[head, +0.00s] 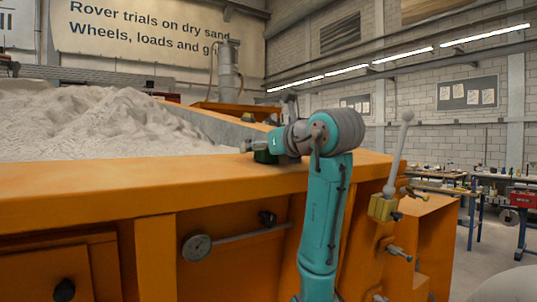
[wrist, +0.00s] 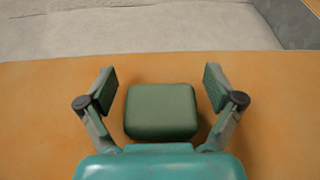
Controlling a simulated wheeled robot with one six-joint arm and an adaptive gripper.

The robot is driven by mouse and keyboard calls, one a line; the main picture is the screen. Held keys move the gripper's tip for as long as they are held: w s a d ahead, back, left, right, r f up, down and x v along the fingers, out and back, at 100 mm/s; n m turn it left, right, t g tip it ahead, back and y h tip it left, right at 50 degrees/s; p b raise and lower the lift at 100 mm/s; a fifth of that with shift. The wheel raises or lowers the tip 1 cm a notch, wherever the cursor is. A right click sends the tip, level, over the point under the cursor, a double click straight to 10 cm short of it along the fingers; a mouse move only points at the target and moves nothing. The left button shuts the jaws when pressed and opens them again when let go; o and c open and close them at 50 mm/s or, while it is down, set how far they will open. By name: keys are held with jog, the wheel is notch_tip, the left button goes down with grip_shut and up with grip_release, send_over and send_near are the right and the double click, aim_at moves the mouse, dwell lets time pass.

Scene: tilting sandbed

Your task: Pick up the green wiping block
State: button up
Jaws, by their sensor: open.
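The green wiping block (wrist: 161,111) is a dark green, rounded block on the orange rim of the sandbed (wrist: 45,100). In the wrist view my gripper (wrist: 160,85) is open, with one finger on each side of the block and a gap on both sides. The block lies between the fingers, close to the gripper's palm. In the head view the block shows partly as a dark green patch (head: 265,156) beneath my gripper (head: 247,146), on the rim; my arm hides part of it.
Pale sand (head: 90,125) fills the bed behind the rim. A lever with a white knob (head: 406,116) stands right of my arm. The rim left of my gripper is clear.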

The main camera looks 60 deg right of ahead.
jog(key=c, duration=0.9)
jog(key=shift+c, duration=0.2)
jog(key=shift+r, duration=0.15)
